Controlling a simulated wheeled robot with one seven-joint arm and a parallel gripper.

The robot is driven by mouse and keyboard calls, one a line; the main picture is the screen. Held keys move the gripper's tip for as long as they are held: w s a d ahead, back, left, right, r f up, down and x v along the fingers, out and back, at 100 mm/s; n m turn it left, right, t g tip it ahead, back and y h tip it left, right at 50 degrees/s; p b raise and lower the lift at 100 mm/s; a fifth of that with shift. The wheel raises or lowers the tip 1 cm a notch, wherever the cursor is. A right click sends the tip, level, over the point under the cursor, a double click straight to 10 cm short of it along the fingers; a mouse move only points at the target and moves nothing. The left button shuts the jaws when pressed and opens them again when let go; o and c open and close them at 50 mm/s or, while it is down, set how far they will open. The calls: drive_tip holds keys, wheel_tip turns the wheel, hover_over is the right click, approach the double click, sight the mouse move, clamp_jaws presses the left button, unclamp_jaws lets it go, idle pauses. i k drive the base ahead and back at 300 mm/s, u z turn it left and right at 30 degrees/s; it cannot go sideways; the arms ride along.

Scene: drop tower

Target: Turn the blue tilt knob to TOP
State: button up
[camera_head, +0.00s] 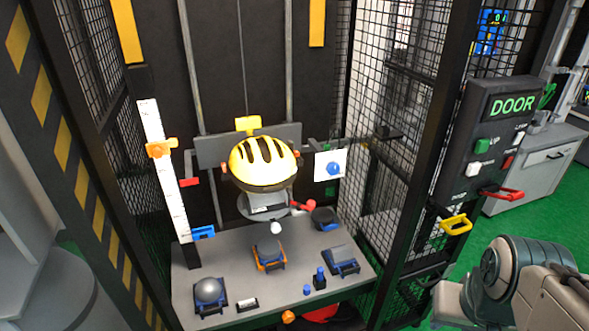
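The blue tilt knob (333,168) is a small round blue disc on a white square plate. The plate sits to the right of the yellow helmet, inside the tower cage. Any label or pointer mark on the plate is too small to read, so I cannot tell the knob's setting. The yellow helmet (263,163) with black slots is held on a mount in the middle of the tower. Part of my arm shows at the bottom right, outside the cage and well apart from the knob. My gripper's fingers are not visible.
A grey base plate (225,265) below the helmet carries several blue and orange fixtures. A black mesh cage wall and post (440,130) stand between my arm and the knob. A DOOR panel (497,135) with buttons and a yellow handle (456,224) are at the right.

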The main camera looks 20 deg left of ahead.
sight(333, 168)
drive_tip(key=u, duration=0.6)
drive_tip(key=i, duration=1)
